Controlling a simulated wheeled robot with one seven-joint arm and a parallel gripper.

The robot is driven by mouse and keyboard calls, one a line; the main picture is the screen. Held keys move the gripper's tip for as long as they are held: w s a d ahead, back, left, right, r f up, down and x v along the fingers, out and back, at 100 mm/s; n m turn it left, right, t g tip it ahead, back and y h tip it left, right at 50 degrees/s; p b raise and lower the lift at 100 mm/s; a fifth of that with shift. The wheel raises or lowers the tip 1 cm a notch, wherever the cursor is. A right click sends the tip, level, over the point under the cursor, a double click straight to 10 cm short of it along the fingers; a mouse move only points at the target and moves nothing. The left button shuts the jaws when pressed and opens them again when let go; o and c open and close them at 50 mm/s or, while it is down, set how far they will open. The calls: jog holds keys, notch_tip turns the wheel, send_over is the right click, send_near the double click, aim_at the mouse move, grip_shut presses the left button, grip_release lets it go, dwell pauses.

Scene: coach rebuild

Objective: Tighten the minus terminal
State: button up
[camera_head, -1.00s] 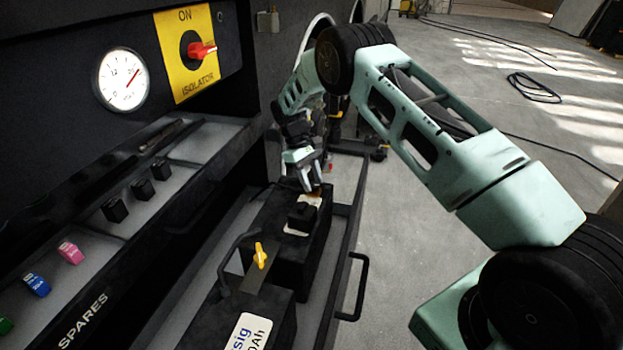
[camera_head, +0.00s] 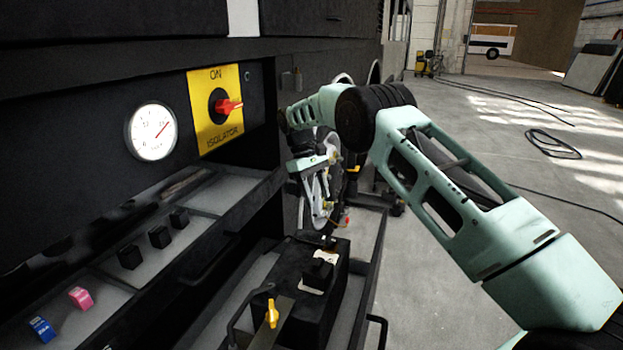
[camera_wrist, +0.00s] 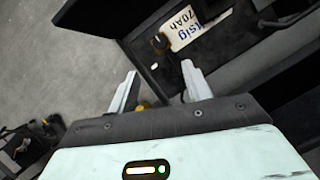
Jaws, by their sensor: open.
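The black battery (camera_head: 304,308) sits in the open tray, and a cream label shows on its top. A black block (camera_head: 318,273) stands on the label, and a small dark post (camera_head: 328,242) stands at the far end; I cannot read a minus mark on either. My gripper (camera_head: 327,212) is above the battery's far end, pointing down, open and empty. In the wrist view my gripper (camera_wrist: 160,70) has its fingers spread, with a labelled battery (camera_wrist: 186,27) and a black knob (camera_wrist: 160,42) beyond them. A yellow part (camera_wrist: 143,105) is partly hidden between the finger bases.
A yellow wing nut (camera_head: 272,313) sits on a flat bar beside a black handle at the near end. The isolator panel (camera_head: 217,108) with its red switch and a gauge (camera_head: 152,132) are left. A spares shelf (camera_head: 160,237) holds small blocks. Open floor lies right.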

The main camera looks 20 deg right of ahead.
jog(key=shift+v, duration=2.5)
